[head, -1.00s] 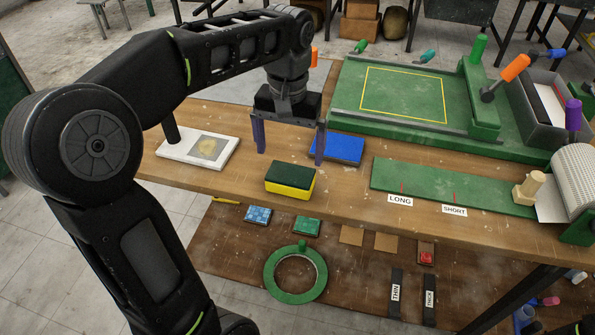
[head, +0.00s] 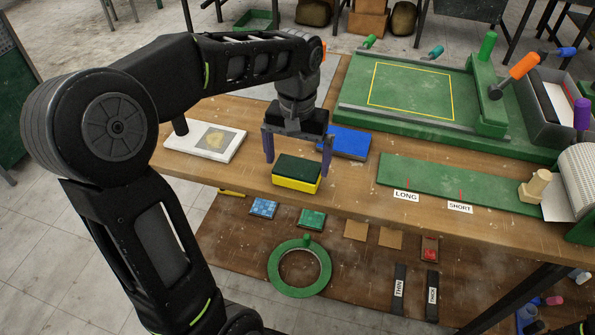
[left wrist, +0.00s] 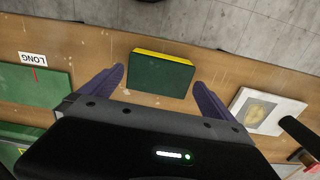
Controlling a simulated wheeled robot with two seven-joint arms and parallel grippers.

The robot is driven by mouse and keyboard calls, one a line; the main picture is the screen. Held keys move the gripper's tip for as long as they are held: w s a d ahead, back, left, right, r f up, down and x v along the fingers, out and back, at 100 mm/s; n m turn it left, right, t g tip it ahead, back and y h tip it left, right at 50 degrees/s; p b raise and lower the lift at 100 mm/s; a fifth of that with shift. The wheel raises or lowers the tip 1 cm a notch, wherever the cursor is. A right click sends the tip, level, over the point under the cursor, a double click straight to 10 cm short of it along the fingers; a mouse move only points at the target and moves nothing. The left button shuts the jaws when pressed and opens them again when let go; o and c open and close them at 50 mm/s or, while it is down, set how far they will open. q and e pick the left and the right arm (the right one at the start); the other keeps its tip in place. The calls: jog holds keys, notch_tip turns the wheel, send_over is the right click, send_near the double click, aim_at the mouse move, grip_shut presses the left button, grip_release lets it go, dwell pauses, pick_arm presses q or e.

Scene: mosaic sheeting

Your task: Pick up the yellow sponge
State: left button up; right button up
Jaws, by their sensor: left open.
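The yellow sponge (head: 294,184) with a dark green top lies on the wooden table near its front edge. My left gripper (head: 297,166) is open above it, its two purple fingers pointing down, one to each side of the sponge as seen in the head view. In the left wrist view the sponge (left wrist: 160,75) shows its green top between the open fingers (left wrist: 160,88), with a gap on both sides and no contact visible. My right gripper is not in view.
A blue pad (head: 345,142) lies just behind the gripper. A white board (head: 180,142) with a black handle is to the left. A green strip (head: 450,184) marked LONG and SHORT and a green framed board (head: 350,115) are to the right. A lower shelf (head: 225,240) holds several pieces.

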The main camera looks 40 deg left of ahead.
aim_at(297, 166)
pick_arm(q)
jog(key=shift+f, duration=1.55)
jog(key=c, duration=1.1)
notch_tip(297, 166, up, 10)
jog(key=shift+r, duration=0.1)
